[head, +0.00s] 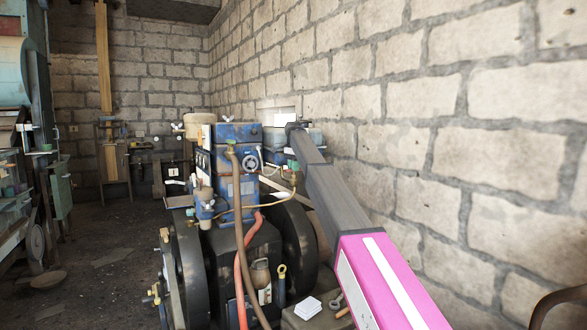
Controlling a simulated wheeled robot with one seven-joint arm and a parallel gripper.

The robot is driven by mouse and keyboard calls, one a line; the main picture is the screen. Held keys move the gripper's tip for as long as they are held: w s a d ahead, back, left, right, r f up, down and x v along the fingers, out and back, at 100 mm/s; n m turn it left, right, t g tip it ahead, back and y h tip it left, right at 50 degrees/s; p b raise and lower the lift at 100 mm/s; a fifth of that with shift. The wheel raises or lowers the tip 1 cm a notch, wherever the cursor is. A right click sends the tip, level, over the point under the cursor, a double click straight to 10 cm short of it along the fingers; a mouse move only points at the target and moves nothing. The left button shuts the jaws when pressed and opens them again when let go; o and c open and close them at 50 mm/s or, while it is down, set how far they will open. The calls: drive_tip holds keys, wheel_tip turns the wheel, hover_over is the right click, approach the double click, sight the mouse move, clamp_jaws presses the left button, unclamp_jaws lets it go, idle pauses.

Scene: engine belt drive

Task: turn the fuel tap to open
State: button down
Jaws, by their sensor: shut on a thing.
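The engine (237,190) stands in the middle of the head view, with blue upper parts and dark flywheels. A thin brass pipe (265,206) curves along its right side up to a small fitting with green on it (293,165). This fitting may be the fuel tap; it is too small to tell how its lever stands. My arm, pink then dark grey, reaches in from the lower right. Its far end is close to the engine's upper right, just above the fitting. My gripper's fingers cannot be made out; they seem hidden behind the arm's end.
A stone block wall (450,120) runs close along the right of my arm. A grey box (312,318) with a white pad and tools stands low in front. A red hose (243,265) hangs down the engine's front. The floor (100,262) at left is mostly clear.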

drive_tip(key=n, duration=0.8)
drive_tip(key=shift+n, duration=0.3)
drive_tip(key=n, duration=0.4)
drive_tip(key=shift+n, duration=0.3)
drive_tip(key=shift+r+n, duration=0.1)
drive_tip(key=shift+n, duration=1.9)
drive_tip(key=c, duration=1)
unclamp_jaws()
drive_tip(key=shift+o, duration=0.2)
